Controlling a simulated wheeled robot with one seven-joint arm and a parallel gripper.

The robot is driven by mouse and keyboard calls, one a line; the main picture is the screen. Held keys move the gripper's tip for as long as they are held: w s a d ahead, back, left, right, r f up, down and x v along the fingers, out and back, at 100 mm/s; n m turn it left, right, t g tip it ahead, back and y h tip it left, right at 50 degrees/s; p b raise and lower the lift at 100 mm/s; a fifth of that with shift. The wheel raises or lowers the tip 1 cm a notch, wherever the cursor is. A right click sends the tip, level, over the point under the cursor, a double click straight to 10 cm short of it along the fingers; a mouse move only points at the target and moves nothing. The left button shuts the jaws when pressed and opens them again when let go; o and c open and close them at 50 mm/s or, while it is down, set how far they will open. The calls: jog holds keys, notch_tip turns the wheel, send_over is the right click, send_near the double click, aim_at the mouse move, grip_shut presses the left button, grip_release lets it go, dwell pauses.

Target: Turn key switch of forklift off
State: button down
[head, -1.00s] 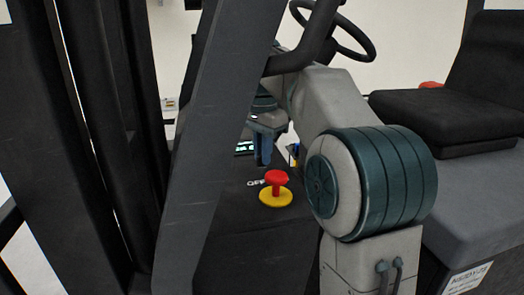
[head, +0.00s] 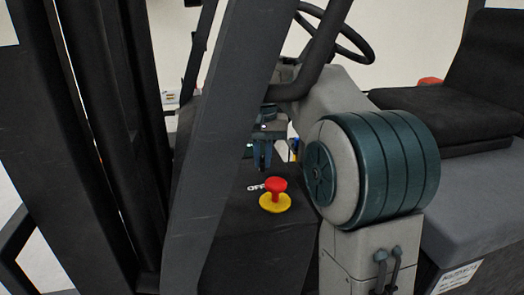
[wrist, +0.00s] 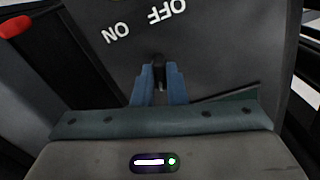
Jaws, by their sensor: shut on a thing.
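My gripper (head: 262,158) is over the dark console panel (head: 240,222), fingers pointing down. It also shows in the wrist view (wrist: 159,76), where its two blue fingers are closed around a small dark key (wrist: 158,62). The key's lower part and the switch under it are mostly hidden. White "ON" (wrist: 116,33) and "OFF" (wrist: 167,12) lettering lies on the panel beyond the fingertips. The key sits below the gap between the two words, nearer to "OFF". In the head view the "OFF" label (head: 256,188) is partly covered by the red button.
A red push button on a yellow base (head: 275,196) stands on the panel just in front of my gripper. A thick dark frame post (head: 228,110) rises to the left. The steering wheel (head: 352,40) is above, and the black seat (head: 440,112) is at right.

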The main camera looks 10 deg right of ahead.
aim_at(263, 159)
jog(key=shift+n+p, duration=0.55)
jog(key=shift+n, duration=1.05)
jog(key=c, duration=1.5)
grip_release()
jog(key=shift+o, duration=0.2)
jog(key=shift+r, duration=0.15)
notch_tip(263, 159, up, 14)
jog(key=p, duration=0.1)
jog(key=shift+f, duration=0.2)
